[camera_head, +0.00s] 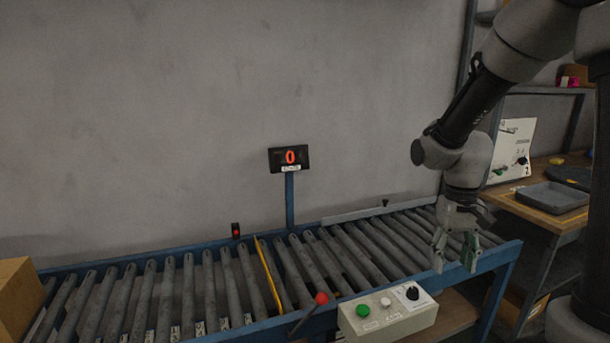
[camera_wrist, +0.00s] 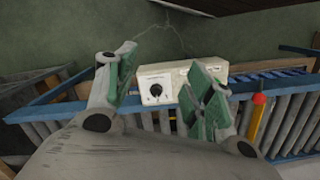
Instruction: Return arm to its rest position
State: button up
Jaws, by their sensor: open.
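My gripper (camera_head: 455,254) hangs at the right end of the roller conveyor, above the rollers, with its fingers pointing down. Its two green-padded fingers are apart and nothing is between them. In the wrist view my gripper (camera_wrist: 160,95) shows the same open fingers, with the control box (camera_wrist: 157,86) beyond them. My arm comes down from the upper right of the head view, bent at the elbow and wrist.
The roller conveyor (camera_head: 205,290) with blue rails runs along the wall. A control box (camera_head: 388,314), a red-knobbed lever (camera_head: 320,299) and a display reading 0 (camera_head: 289,158) stand along it. A cardboard box (camera_head: 18,300) is at left. A wooden table (camera_head: 535,210) holds a grey tray (camera_head: 553,198).

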jog(key=s+d+r+t, duration=0.3)
jog(key=s+r+t, duration=0.2)
jog(key=s+r, duration=0.9)
jog(key=shift+r+n+t, duration=0.4)
jog(key=shift+r, duration=0.25)
